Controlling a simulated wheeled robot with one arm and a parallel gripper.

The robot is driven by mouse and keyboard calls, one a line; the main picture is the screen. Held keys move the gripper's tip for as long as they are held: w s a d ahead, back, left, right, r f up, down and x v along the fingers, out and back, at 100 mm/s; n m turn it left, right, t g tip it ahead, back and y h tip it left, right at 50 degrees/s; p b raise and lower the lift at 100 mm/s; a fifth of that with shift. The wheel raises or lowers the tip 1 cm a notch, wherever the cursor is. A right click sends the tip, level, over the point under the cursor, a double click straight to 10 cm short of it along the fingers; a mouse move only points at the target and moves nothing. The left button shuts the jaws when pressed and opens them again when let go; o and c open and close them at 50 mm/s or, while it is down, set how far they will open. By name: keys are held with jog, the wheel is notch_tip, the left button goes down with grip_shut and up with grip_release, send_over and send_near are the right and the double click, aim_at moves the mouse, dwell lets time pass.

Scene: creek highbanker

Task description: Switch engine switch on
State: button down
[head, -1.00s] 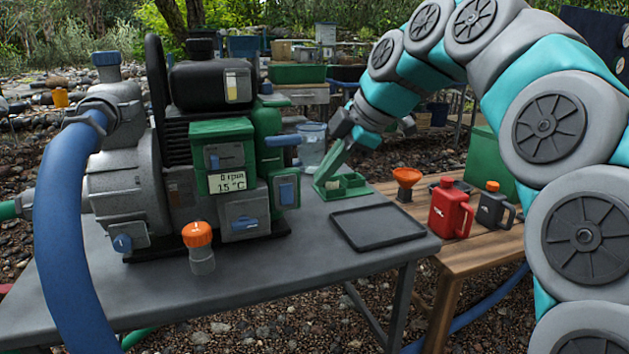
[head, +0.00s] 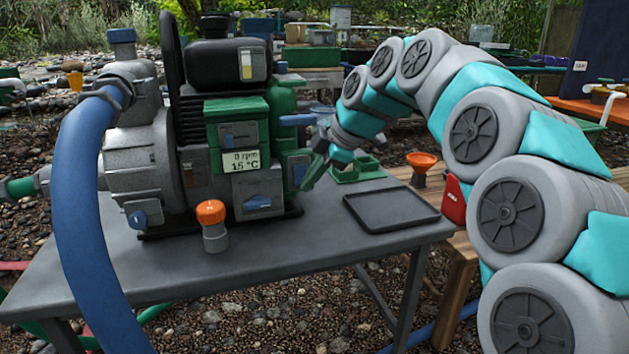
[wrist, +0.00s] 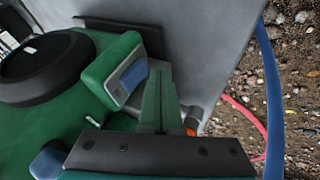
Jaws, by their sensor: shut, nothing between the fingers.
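The motor pump (head: 203,180) stands on the grey table, and its display (head: 241,160) reads 0 rpm and 15 °C. On the engine's right side is a small green box with a blue rocker, likely the engine switch (head: 298,168); my gripper partly covers it in the head view. In the wrist view this box (wrist: 100,67) with its blue rocker (wrist: 133,76) is just left of my fingers. My gripper (head: 305,187) is shut and empty, its green fingertips (wrist: 158,95) close beside the box. I cannot tell if they touch or which way the rocker is set.
An orange-capped fitting (head: 212,222) stands at the table's front. A black tray (head: 391,208) and a green divided tray (head: 357,170) are to the right. A blue hose (head: 75,215) arches at the left. A wooden bench holds an orange funnel (head: 421,162) and a red can (head: 453,200).

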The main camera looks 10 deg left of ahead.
jog(key=shift+w+a, duration=0.25)
jog(key=shift+w, duration=0.15)
jog(key=shift+f, duration=0.2)
jog(key=shift+w+a+b, duration=0.1)
jog(key=shift+w+b, duration=0.1)
jog(key=shift+b, duration=0.4)
jog(key=shift+r, duration=0.2)
jog(key=shift+r+p, duration=0.3)
jog(key=shift+r, duration=0.45)
